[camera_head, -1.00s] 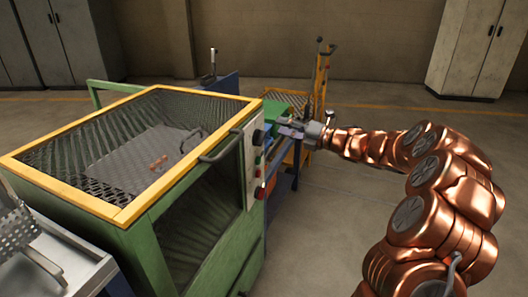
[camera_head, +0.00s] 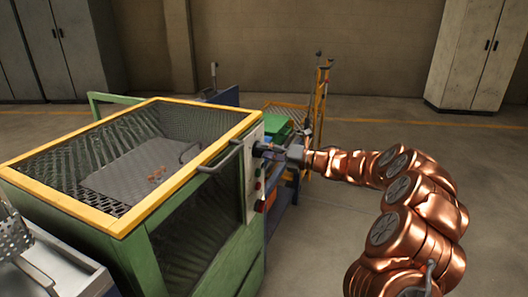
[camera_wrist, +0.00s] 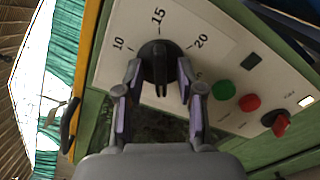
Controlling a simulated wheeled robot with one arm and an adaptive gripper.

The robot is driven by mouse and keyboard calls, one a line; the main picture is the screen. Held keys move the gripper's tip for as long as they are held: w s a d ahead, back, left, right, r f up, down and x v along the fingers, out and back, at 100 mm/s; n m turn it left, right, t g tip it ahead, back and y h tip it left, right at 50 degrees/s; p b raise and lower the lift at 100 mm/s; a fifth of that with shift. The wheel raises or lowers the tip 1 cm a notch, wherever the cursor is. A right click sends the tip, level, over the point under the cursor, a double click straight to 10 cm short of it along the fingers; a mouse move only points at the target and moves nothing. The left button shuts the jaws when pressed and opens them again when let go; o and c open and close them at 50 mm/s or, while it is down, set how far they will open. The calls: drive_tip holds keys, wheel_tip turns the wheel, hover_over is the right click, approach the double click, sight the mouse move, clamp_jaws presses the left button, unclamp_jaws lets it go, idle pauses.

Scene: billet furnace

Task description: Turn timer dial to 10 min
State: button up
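The timer dial (camera_wrist: 155,60) is a black knob on a pale panel, with the marks 10, 15 and 20 around it in the wrist view. Its raised bar runs roughly in line with 15; I cannot tell which end is the pointer. My gripper (camera_wrist: 160,80) has one finger on each side of the knob, with the tips close to its sides. It looks open; contact is not clear. In the head view my gripper (camera_head: 272,152) is at the upper part of the panel (camera_head: 250,198), largely covering the dial.
Green and red buttons (camera_wrist: 249,102) and a red switch (camera_wrist: 281,124) sit right of the dial in the wrist view. A green cabinet with a yellow-framed mesh top (camera_head: 130,215) and a protruding handle (camera_head: 220,160) stands left. Open floor (camera_head: 330,240) lies to the right.

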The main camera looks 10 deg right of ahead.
drive_tip(key=shift+w+a, duration=0.2)
drive_tip(key=shift+a, duration=0.1)
clamp_jaws()
idle(0.4)
